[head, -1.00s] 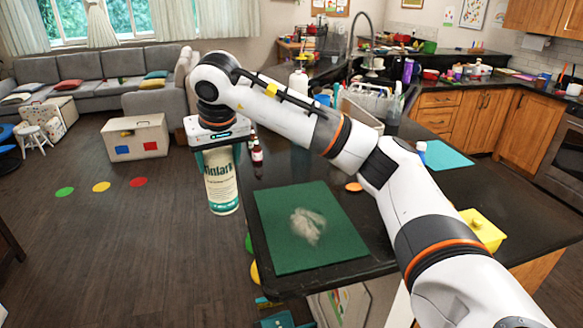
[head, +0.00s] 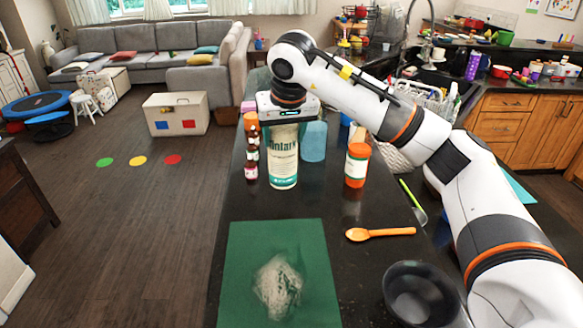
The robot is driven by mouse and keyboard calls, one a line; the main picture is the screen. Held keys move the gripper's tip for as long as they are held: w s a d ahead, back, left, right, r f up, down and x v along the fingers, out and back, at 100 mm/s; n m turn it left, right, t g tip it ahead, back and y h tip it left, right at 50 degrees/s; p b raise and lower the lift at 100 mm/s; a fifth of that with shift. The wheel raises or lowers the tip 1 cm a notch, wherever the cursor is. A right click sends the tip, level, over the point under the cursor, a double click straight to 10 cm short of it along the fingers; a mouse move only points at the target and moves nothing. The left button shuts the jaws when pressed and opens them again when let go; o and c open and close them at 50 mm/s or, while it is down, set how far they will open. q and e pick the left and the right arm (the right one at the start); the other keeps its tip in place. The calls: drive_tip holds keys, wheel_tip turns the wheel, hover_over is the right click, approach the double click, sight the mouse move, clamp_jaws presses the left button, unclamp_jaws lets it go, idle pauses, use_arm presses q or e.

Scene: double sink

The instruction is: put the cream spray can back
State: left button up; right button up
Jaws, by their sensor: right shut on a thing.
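The cream spray can (head: 283,160) has a cream label with green lettering and a green base band. It is upright at the far part of the dark counter (head: 340,205); I cannot tell whether its base touches the surface. My right gripper (head: 284,118) is shut on its top from above, and the gripper hides the can's upper end. My left gripper is not in view.
Brown bottles (head: 251,160) stand just left of the can. A blue cup (head: 313,141) and an orange-capped bottle (head: 356,165) stand to its right. Nearer are a green mat (head: 240,280) with a greyish smear, an orange spoon (head: 380,233) and a black bowl (head: 418,293).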

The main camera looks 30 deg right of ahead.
sight(283, 160)
drive_tip(key=f, duration=0.3)
drive_tip(key=shift+w+a+p, duration=0.2)
drive_tip(key=shift+a+p, duration=0.15)
drive_tip(key=shift+p, duration=0.05)
drive_tip(key=f, duration=0.1)
drive_tip(key=f+p, duration=0.1)
drive_tip(key=f, duration=0.1)
drive_tip(key=shift+d+f, duration=0.2)
drive_tip(key=shift+d, duration=0.2)
drive_tip(key=shift+f, duration=0.15)
drive_tip(key=shift+a, duration=0.2)
drive_tip(key=o, duration=1.3)
drive_tip(key=shift+f, duration=0.2)
drive_tip(key=o, duration=0.4)
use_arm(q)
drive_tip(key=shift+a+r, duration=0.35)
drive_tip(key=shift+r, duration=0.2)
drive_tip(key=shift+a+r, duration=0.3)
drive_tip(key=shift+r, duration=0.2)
use_arm(e)
drive_tip(key=shift+o, duration=0.2)
drive_tip(key=shift+s+r, duration=0.1)
